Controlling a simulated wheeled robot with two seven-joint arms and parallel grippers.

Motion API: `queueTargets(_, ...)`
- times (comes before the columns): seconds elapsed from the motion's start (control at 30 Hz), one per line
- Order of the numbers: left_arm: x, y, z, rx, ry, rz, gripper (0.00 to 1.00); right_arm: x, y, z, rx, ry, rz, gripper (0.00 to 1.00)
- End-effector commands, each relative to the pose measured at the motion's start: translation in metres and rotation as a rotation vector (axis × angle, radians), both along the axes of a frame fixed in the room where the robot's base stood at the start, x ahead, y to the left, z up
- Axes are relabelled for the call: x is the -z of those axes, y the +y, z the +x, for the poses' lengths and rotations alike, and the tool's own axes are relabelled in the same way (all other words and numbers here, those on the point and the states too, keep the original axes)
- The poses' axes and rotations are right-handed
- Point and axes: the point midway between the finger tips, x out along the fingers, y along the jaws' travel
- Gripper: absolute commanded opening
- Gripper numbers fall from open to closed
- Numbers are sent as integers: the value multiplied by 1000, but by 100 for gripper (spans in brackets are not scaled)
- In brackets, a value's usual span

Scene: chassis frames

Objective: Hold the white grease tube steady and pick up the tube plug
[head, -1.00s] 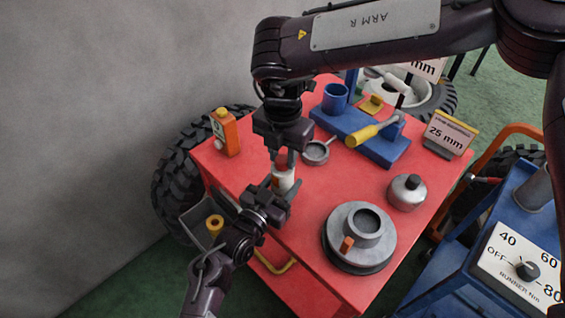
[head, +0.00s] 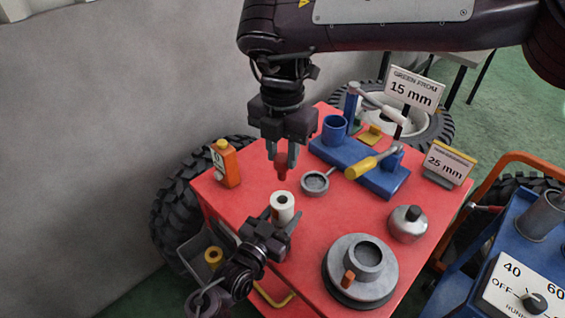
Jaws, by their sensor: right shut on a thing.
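The white grease tube (head: 283,209) stands upright on the red cart top, with a dark round opening at its top. The plug hangs clear of the tube's opening, with a visible gap. My left gripper (head: 277,226) is low at the cart's front left edge, just in front of the tube. Its fingers look spread, one showing to the right of the tube's base. Whether they touch the tube is hidden.
An orange bottle (head: 227,164) stands left. A small grey dish (head: 315,183) and a blue rack (head: 362,150) with a yellow-handled tool (head: 368,163) lie behind. A round grey hub (head: 345,292) and a metal pot (head: 408,224) stand right. Red surface between them is free.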

Motion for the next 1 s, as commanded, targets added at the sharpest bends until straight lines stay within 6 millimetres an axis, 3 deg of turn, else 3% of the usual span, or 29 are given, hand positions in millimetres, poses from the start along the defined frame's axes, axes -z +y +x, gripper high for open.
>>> queueTargets(0.23, 1, 0, 0, 0, 2, 1, 19, -1, 0, 0, -1, 0, 0, 7)
queueTargets(0.27, 1, 0, 0, 0, 2, 1, 51, -1, 0, 0, 0, 0, 0, 7)
queueTargets(0.43, 0, 0, 0, 0, 1, 1, 73, -1, 0, 0, 0, 0, 0, 7)
queueTargets(0.77, 1, 2, -3, 0, 1, 1, 73, -1, 0, 0, 0, 0, 0, 7)
queueTargets(1.0, 2, 23, -37, -1, 4, 5, 73, -1, 0, 0, 0, 0, 0, 7)
